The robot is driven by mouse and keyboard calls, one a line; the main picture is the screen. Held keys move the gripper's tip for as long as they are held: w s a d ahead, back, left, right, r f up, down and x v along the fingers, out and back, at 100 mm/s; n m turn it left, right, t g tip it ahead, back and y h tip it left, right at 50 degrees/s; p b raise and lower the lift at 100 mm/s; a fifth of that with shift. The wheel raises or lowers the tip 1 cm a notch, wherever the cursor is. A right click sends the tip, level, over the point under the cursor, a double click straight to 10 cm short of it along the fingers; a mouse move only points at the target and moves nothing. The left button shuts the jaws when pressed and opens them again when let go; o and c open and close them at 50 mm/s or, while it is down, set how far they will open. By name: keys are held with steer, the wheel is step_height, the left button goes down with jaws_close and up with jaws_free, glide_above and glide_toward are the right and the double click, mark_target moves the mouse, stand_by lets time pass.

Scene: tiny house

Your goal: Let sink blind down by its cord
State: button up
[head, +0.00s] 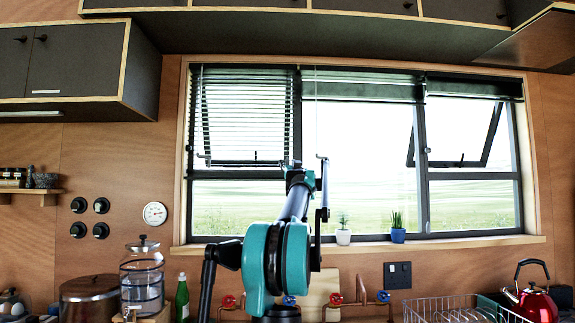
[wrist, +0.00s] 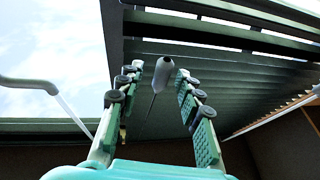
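Three blinds hang at the window in the head view. The left blind (head: 245,105) has its slats spread over the upper pane; the middle blind (head: 360,86) and right blind (head: 473,88) are bunched at the top. In the wrist view, dark slats (wrist: 215,92) fill the upper right. A grey cord pull (wrist: 162,72) on a thin cord hangs between the fingers of my gripper (wrist: 161,84). The fingers are apart, with visible gaps on both sides of the pull. In the head view a thin cord (head: 316,105) hangs near the left-middle window post; my arm largely hides the gripper.
A grey bent bar (wrist: 30,84) stands left of the fingers in the wrist view. Two small potted plants (head: 343,232) (head: 397,230) stand on the sill. Dark cabinets (head: 75,68) hang at upper left. A dish rack (head: 460,310) and red kettle (head: 535,303) are lower right.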

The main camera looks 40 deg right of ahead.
steer(key=shift+w+d+r, duration=0.2)
steer(key=shift+w+r, duration=0.05)
steer(key=shift+w, duration=0.3)
jaws_close()
